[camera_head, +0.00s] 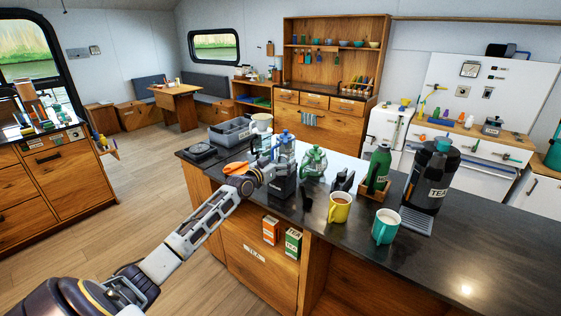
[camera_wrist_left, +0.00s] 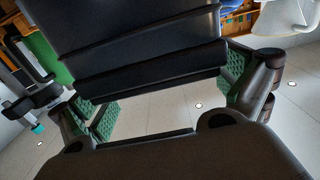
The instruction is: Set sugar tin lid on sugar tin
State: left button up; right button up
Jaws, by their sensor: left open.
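My left gripper (camera_head: 281,166) is over the near side of the dark counter, among the clustered items there. In the left wrist view its green-padded fingers (camera_wrist_left: 168,98) are wide apart. A large dark ridged object (camera_wrist_left: 145,45) fills the view beyond and between them; I cannot tell what it is or whether the fingers touch it. Nothing is clearly held. I cannot pick out the sugar tin or its lid with certainty; the arm and the crowded items may hide them. My right gripper is in neither view.
The dark counter (camera_head: 470,255) has free room at front right. A grey bin (camera_head: 229,131) stands farther left.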

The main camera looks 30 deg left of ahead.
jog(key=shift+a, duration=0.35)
pick_arm(q)
jog(key=shift+s, duration=0.15)
jog(key=shift+s, duration=0.85)
jog(key=s+a, duration=0.1)
jog(key=s, duration=0.9)
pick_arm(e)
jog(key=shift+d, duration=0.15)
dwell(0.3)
